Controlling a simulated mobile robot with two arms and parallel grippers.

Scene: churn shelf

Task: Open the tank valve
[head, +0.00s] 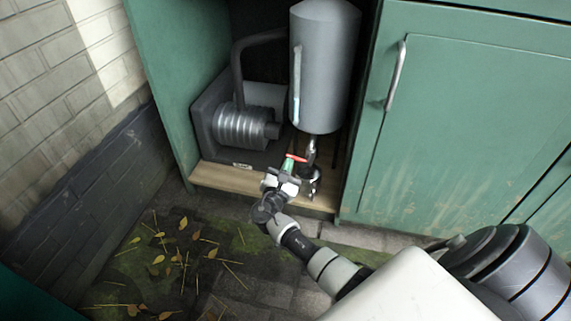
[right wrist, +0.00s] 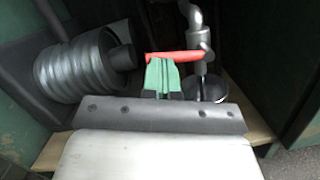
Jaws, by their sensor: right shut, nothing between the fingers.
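The grey tank (head: 325,68) stands upright in the open green cabinet. Below it is a metal outlet pipe (head: 311,147), which also shows in the right wrist view (right wrist: 196,22). The red valve handle (head: 296,157) sticks out to the left from the pipe. In the right wrist view the red handle (right wrist: 173,57) lies roughly level across the picture. My right gripper (head: 288,166) has green fingertips, which are shut with nothing between them. The fingertips (right wrist: 162,74) are at the left part of the handle, just below it in the picture. I cannot tell whether they touch it. My left gripper is not in view.
A ribbed metal cylinder on a dark unit (head: 240,127) stands left of the tank. A round dark dish (right wrist: 206,89) sits under the outlet. A closed green door (head: 460,140) with a metal handle (head: 395,76) is on the right. Leaves lie on the paving (head: 165,270).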

